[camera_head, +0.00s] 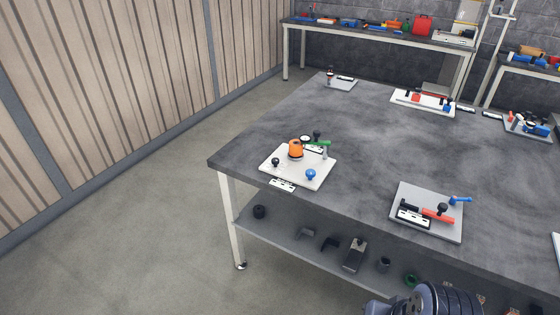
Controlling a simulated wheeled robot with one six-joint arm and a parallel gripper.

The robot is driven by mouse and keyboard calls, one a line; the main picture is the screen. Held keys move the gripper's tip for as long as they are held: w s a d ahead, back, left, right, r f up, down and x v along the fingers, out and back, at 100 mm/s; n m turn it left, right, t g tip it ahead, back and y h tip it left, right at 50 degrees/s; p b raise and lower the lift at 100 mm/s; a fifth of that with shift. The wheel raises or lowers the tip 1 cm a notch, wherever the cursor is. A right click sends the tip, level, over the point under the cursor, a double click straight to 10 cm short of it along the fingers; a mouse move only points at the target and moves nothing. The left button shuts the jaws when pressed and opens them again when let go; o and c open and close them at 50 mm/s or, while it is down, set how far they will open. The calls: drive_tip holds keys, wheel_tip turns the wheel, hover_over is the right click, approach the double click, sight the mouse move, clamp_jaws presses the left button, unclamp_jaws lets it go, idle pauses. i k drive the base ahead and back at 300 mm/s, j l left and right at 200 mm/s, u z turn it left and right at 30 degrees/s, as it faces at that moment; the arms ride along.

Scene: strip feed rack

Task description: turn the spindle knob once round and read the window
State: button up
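A white plate (280,175) lies near the left front corner of the grey table. It bears an orange rounded part (295,149), a blue knob (310,174), a black knob (276,161), a small round dial-like part (305,139) and a green lever (320,143). A grey plate (453,224) to the right bears a black knob (443,208), a red bar and a blue handle (461,200). I cannot tell which part is the spindle knob, and no window is readable at this size. My gripper is not in view; part of my arm shows at the bottom right.
The dark grey table (372,154) has clear room between its fixtures. More fixtures, including a white plate (430,105), stand along its far side. A lower shelf (300,243) holds several small parts. A back bench (340,29) carries tools. Open floor lies left.

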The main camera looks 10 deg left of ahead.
sight(310, 173)
drive_tip(key=i+j, duration=0.1)
drive_tip(key=i, duration=0.45)
drive_tip(key=i+j, duration=0.15)
drive_tip(key=i, duration=0.4)
